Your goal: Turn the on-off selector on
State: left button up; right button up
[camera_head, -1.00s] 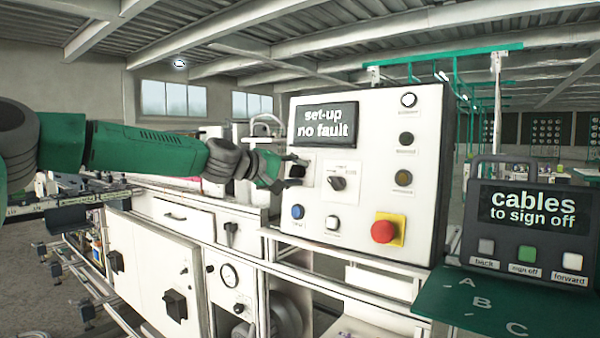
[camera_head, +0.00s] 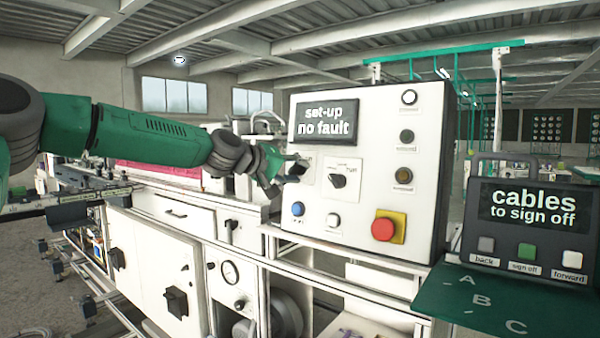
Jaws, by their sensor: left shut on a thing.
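The white control panel (camera_head: 377,115) stands in the middle, its display reading "set-up no fault". My left gripper (camera_head: 299,170) is at the panel's left side, below the display, shut on a selector knob. The fingers hide the knob and its position. The edge of a light plate shows behind the fingers. Just right of it, a second black selector (camera_head: 338,180) sits on its own light plate, clear of the gripper. The plate lettering is too small to tell which one is the on-off selector. My right gripper is not in view.
Below the selectors are a blue button (camera_head: 298,209), a white button (camera_head: 333,220) and a red mushroom button (camera_head: 383,229) on yellow. Round lamps or buttons line the panel's right side. A dark "cables to sign off" console (camera_head: 530,240) stands at the right.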

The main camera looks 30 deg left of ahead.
pick_arm(q)
jog(key=shift+w+a+r+m, duration=0.1)
jog(key=shift+a+r+m, duration=0.2)
jog(key=shift+r+m, duration=0.15)
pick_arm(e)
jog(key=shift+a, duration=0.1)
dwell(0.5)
pick_arm(q)
jog(key=o, duration=1.1)
jog(key=shift+o, duration=0.2)
jog(key=shift+a+f, duration=0.3)
jog(key=shift+f, duration=0.05)
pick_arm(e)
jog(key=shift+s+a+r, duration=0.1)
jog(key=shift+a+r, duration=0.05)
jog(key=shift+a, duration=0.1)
pick_arm(q)
jog(key=v, duration=0.7)
jog(key=shift+s+a, duration=0.25)
jog(key=shift+d, duration=0.1)
jog(key=shift+d, duration=0.1)
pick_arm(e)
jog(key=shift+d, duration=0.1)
